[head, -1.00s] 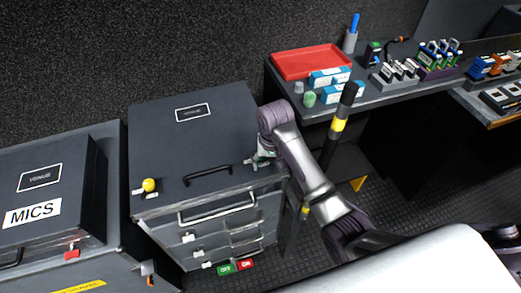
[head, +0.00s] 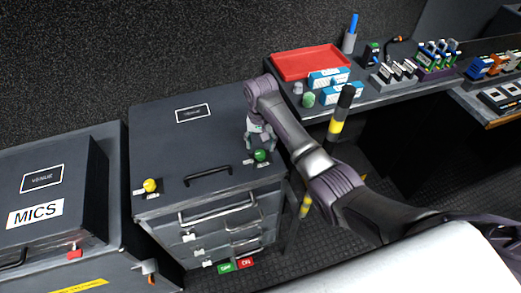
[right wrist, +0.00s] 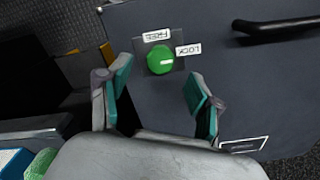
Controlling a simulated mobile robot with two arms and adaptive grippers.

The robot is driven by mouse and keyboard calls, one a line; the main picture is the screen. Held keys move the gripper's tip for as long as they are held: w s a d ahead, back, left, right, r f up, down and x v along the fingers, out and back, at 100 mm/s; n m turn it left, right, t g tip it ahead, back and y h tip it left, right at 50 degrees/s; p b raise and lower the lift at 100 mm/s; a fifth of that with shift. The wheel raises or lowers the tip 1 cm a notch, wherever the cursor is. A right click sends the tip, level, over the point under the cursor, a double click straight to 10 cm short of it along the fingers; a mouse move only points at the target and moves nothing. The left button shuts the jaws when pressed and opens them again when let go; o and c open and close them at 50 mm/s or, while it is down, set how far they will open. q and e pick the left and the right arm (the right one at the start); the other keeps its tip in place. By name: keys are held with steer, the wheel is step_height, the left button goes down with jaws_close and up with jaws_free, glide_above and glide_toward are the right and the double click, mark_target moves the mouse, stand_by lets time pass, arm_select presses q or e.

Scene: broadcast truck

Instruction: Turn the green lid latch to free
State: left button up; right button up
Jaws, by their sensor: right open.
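The green lid latch (head: 260,155) is a round knob near the front right corner of a dark drawer case's lid (head: 150,125). The right wrist view shows the green latch (right wrist: 159,60) between FREE (right wrist: 157,36) and LOCK (right wrist: 188,49) labels. Its white mark points right, toward LOCK. My right gripper (head: 257,141) is open and empty, just behind and above the latch. In the right wrist view, the teal-padded fingers of my right gripper (right wrist: 158,76) stand apart, either side of the knob's line and not touching it. My left gripper is not in view.
A yellow knob (head: 150,186) sits at the lid's front left, with a black handle (head: 208,177) between the knobs. A MICS case (head: 45,195) stands left. A bench with a red tray (head: 311,62) and small items lies right. A black-yellow pole (head: 338,120) stands near my arm.

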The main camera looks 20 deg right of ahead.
mark_target(261, 153)
steer(key=shift+f, duration=2.25)
steer(key=c, duration=1.1)
